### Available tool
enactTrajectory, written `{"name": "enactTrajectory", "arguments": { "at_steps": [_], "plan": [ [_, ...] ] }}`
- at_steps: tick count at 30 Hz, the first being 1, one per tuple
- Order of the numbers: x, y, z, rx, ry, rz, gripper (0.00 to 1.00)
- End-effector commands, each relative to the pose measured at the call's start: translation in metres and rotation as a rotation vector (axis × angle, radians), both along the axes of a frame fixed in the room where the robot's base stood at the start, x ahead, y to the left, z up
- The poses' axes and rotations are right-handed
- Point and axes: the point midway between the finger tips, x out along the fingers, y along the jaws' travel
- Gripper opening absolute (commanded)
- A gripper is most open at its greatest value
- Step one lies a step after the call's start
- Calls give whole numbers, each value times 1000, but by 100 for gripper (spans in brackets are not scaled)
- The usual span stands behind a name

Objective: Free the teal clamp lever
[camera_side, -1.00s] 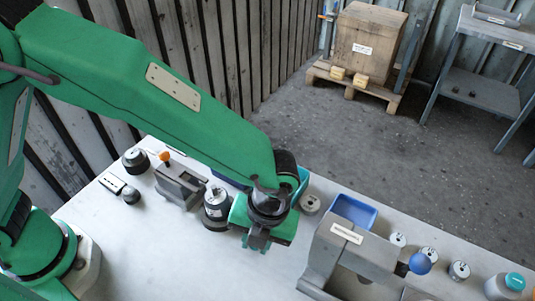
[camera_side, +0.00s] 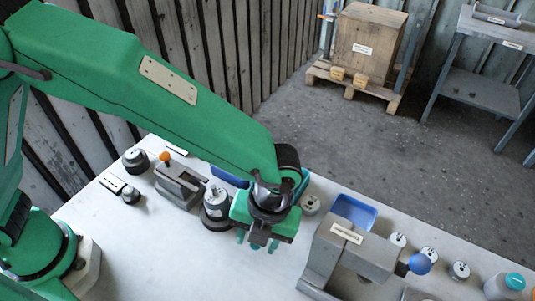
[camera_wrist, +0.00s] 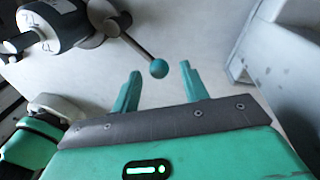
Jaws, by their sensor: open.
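The teal clamp lever is a thin dark rod ending in a teal ball (camera_wrist: 158,68) in the wrist view. The rod runs up-left to a grey hub beside a dark and grey round canister (camera_wrist: 62,22). The same canister appears to stand just left of my gripper in the side view (camera_side: 216,208). My gripper (camera_wrist: 160,71) is open with two teal fingers, and the ball appears between their tips in the picture; I see no contact. In the side view my gripper (camera_side: 256,243) hangs over the table and hides the lever.
A grey fixture (camera_side: 345,238) with a blue ball (camera_side: 420,263) stands to the right. A blue tray (camera_side: 354,211) is behind it. A grey block with an orange ball (camera_side: 165,157) stands left. The white tabletop (camera_side: 175,255) in front is clear.

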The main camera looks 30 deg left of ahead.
Motion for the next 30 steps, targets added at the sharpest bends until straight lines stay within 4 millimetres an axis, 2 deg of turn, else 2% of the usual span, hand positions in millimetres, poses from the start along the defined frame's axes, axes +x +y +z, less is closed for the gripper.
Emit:
{"name": "enactTrajectory", "arguments": {
  "at_steps": [9,15,30],
  "plan": [
    [4,-7,40,-4,-3,-1,44],
    [6,-10,59,-3,-2,-2,44],
    [7,-10,64,0,-2,6,45]
  ]
}}
